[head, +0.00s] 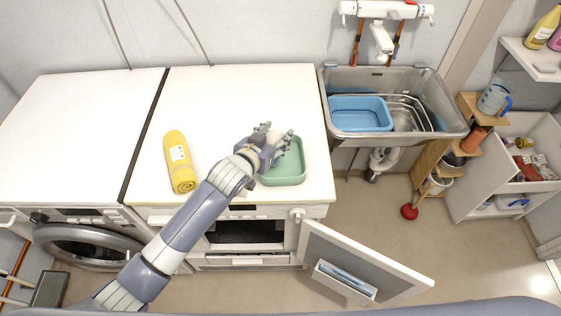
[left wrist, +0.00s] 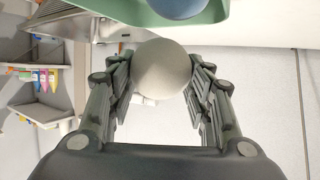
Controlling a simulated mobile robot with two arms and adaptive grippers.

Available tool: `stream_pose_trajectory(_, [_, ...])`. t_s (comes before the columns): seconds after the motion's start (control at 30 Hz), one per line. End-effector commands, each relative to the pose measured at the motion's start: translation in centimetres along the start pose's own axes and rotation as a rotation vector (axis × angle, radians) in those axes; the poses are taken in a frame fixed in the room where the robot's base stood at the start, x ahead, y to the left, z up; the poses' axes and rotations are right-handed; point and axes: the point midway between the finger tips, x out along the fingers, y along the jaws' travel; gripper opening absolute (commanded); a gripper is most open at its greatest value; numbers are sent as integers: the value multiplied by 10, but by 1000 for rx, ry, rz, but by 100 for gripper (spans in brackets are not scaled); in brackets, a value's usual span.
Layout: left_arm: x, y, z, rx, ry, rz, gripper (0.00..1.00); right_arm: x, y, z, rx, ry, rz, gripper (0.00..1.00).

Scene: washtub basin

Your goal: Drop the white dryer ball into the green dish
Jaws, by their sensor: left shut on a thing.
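The green dish (head: 296,173) sits on the white top of the appliance, near its right front corner. My left gripper (head: 280,142) reaches in from the left and shows over the back left part of the dish. In the left wrist view, its fingers are shut on the white dryer ball (left wrist: 162,67), round and off-white. In the head view the fingers mostly hide the ball. The dish's green wall (left wrist: 213,14) shows at the top of the left wrist view, with part of a blue round thing (left wrist: 176,6) at it. My right gripper is not in view.
A rolled yellow towel (head: 178,160) lies left of the dish on the white top. To the right is a metal sink (head: 443,120) with a blue basin (head: 360,112). An open door (head: 370,265) juts out below the dish. The back of the white top is clear.

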Motion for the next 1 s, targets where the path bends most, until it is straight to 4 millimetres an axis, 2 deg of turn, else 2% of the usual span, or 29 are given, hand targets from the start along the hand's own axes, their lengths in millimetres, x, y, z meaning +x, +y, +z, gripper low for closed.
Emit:
stream_pose_trajectory(0.17, [0,0,-1,0,1,0,25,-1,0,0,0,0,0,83])
stream_pose_trajectory(0.2, [0,0,-1,0,1,0,56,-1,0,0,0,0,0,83])
stream_pose_trajectory(0.27, [0,0,-1,0,1,0,69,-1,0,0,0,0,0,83])
stream_pose_trajectory(0.7, [-4,0,-1,0,0,0,70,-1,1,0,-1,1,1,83])
stream_pose_trajectory(0.87, [-20,0,0,-1,1,0,70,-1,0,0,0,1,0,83])
stream_pose_trajectory(1.0, [-44,0,0,-1,0,0,70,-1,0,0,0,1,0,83])
